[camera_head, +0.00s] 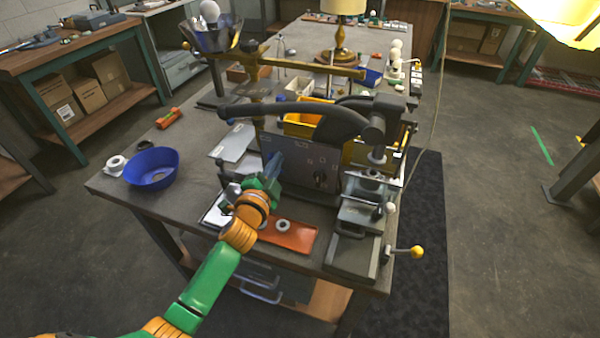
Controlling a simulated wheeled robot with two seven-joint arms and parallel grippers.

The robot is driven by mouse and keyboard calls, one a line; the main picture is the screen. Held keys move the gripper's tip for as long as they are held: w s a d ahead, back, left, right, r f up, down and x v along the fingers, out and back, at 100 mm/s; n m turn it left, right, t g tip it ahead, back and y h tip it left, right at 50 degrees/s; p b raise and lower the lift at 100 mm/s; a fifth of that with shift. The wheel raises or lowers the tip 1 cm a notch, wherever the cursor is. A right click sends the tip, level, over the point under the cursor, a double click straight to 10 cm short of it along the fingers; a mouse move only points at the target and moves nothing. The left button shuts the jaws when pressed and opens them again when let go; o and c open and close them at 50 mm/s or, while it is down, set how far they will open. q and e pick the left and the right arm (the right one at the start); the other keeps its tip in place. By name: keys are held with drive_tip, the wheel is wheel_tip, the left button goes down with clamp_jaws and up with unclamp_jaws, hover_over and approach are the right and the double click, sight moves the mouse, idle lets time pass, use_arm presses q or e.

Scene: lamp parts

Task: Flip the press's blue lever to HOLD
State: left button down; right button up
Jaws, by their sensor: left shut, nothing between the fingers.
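The press (372,135) stands at the right front of the workbench, with a long dark arm reaching left over a grey panel (318,166). My left gripper (271,168) is shut and empty, in front of the left part of that panel. Slate-blue shapes show at the gripper's end. I cannot tell whether they are only its fingers or also part of the blue lever, nor whether it touches anything. No separate blue lever or HOLD mark can be made out. My right gripper is not in view.
An orange tray (290,236) with a white ring lies in front of the panel. A blue bowl (151,170) and a white roll (116,165) sit at the left. A yellow-knobbed handle (416,252) sticks out at the right. A brass lamp (340,45) stands behind.

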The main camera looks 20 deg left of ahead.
use_arm(q)
drive_tip(key=shift+a+n, duration=0.35)
drive_tip(key=shift+n, duration=0.15)
drive_tip(key=shift+f, duration=0.1)
idle(0.4)
